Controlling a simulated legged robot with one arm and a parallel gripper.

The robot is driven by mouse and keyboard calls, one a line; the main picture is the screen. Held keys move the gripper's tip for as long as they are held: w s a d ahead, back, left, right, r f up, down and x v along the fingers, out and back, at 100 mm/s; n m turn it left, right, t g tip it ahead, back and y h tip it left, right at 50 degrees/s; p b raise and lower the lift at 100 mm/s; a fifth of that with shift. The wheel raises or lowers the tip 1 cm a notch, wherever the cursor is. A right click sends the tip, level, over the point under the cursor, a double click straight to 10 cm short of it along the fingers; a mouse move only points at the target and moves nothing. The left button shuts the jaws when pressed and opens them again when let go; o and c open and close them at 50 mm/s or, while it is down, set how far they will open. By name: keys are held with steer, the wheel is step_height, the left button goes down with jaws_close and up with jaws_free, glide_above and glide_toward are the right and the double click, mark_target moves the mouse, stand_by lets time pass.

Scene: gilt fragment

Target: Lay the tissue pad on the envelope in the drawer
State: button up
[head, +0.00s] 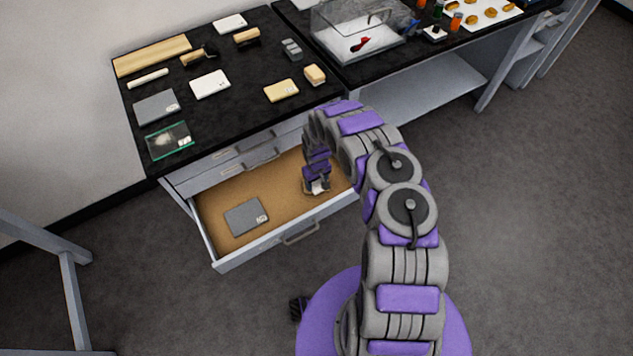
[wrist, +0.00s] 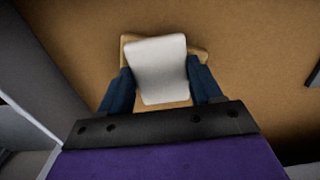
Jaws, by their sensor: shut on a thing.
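The white tissue pad (wrist: 158,70) is between the two dark blue fingers of my gripper (wrist: 160,66) in the wrist view, and the gripper is shut on it. A tan envelope (wrist: 129,40) shows beyond and below the pad, with its edges out to both sides. The pad covers most of the envelope; I cannot tell whether they touch. In the head view my gripper (head: 317,182) is down inside the right part of the open drawer (head: 280,180), with a bit of white pad (head: 319,188) at its tips.
A grey labelled packet (head: 246,216) lies in the left part of the drawer. The black worktop (head: 240,120) above holds several packets, brushes and a glass plate (head: 169,140). A clear box (head: 360,35) stands on the bench at the back. The drawer's middle is bare.

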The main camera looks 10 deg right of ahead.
steer(key=o, duration=1)
step_height(320, 180, up, 12)
steer(key=p, duration=0.4)
step_height(320, 180, up, 19)
steer(key=m+h, duration=0.2)
glide_above(316, 183)
steer(key=s+d, duration=0.4)
steer(key=d, duration=0.2)
steer(key=s+r+m, duration=0.1)
steer(key=s+r, duration=0.9)
steer(key=r, duration=0.4)
steer(key=s+a+r, duration=0.2)
steer(key=s+r, duration=0.1)
steer(key=s, duration=0.6)
steer(key=s+a+r+g+y, duration=0.1)
steer(key=s+r, duration=0.3)
steer(key=s, duration=0.5)
steer(key=s+a+r+y, duration=0.1)
steer(key=s+a+r, duration=0.2)
steer(key=s, duration=0.6)
steer(key=shift+s+r+m+g, duration=0.3)
steer(key=shift+s+r+g, duration=0.1)
steer(key=shift+r, duration=0.25)
